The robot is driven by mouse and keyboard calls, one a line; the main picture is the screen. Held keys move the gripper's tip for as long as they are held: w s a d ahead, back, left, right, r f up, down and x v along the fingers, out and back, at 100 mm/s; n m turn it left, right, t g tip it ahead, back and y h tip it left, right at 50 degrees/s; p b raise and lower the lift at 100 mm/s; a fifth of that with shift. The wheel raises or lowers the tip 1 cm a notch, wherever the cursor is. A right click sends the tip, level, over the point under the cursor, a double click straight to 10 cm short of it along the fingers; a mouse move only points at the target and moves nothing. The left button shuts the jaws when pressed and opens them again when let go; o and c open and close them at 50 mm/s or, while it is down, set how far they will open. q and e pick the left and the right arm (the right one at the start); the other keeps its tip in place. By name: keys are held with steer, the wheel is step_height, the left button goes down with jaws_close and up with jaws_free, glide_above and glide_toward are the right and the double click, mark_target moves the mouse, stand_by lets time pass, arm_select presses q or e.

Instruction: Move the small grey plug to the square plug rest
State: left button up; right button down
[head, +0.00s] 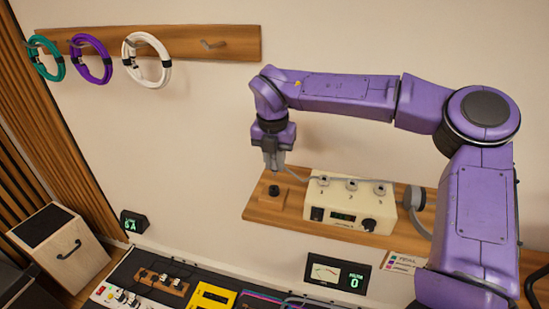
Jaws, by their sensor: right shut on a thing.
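My right gripper (274,165) points down and is shut on the small grey plug, which is mostly hidden between its fingers. My left gripper is not in view.
The cream box has several numbered sockets on top and a black knob in front. A grey round cable holder (415,198) stands at its right. Coiled cables hang on a wall rack (225,43).

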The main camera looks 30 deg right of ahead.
mark_target(274, 170)
steer(key=shift+w+f+b, duration=0.25)
steer(key=shift+f+b, duration=0.35)
steer(key=shift+f, duration=0.45)
steer(key=shift+s+f+b, duration=0.15)
steer(key=shift+f+b, duration=0.4)
steer(key=shift+f, duration=0.1)
steer(key=shift+f+b, duration=0.95)
steer(key=shift+f, duration=0.35)
steer(key=c, duration=0.9)
jaws_free()
steer(key=r, duration=0.7)
steer(key=a+r+b, duration=0.1)
steer(key=r, duration=0.2)
steer(key=shift+s+r, duration=0.3)
steer(key=shift+s, duration=0.05)
steer(key=shift+f, duration=0.1)
